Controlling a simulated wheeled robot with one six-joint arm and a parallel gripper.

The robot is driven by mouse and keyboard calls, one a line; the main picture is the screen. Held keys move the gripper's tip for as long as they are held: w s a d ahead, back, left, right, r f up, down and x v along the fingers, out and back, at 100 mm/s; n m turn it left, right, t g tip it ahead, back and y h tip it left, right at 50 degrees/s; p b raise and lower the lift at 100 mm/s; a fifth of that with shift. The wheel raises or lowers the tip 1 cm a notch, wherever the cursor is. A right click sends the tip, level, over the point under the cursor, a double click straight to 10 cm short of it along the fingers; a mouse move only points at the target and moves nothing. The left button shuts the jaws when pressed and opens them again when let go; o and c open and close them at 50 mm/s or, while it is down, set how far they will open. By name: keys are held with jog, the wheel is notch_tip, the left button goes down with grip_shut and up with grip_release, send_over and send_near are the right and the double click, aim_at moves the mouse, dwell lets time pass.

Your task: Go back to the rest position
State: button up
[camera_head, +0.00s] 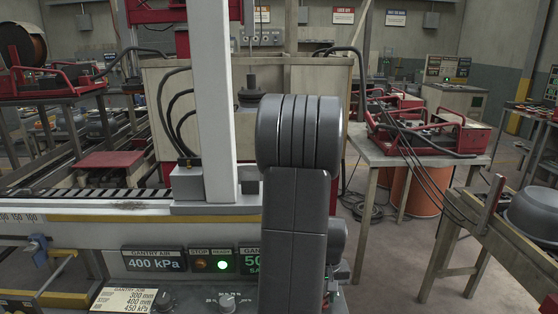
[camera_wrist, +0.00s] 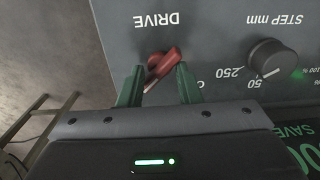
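In the wrist view, my gripper (camera_wrist: 158,72) shows two green fingers, apart. The red DRIVE handle (camera_wrist: 164,62) on the grey control panel (camera_wrist: 105,22) lies at and just beyond the fingertips. A gap shows between the fingers, and I cannot tell whether either one touches the handle. In the head view, my dark grey arm stands in front of the panel's right part, and my gripper is hidden.
The STEP mm knob (camera_wrist: 272,62) sits right of the fingers. The gantry console (camera_head: 120,220) shows a lit green READY lamp (camera_head: 222,265) and a 400 kPa display (camera_head: 156,264). A wooden table (camera_head: 398,155) with red fixtures stands right. Floor shows between the right tables.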

jog(key=shift+n, duration=0.4)
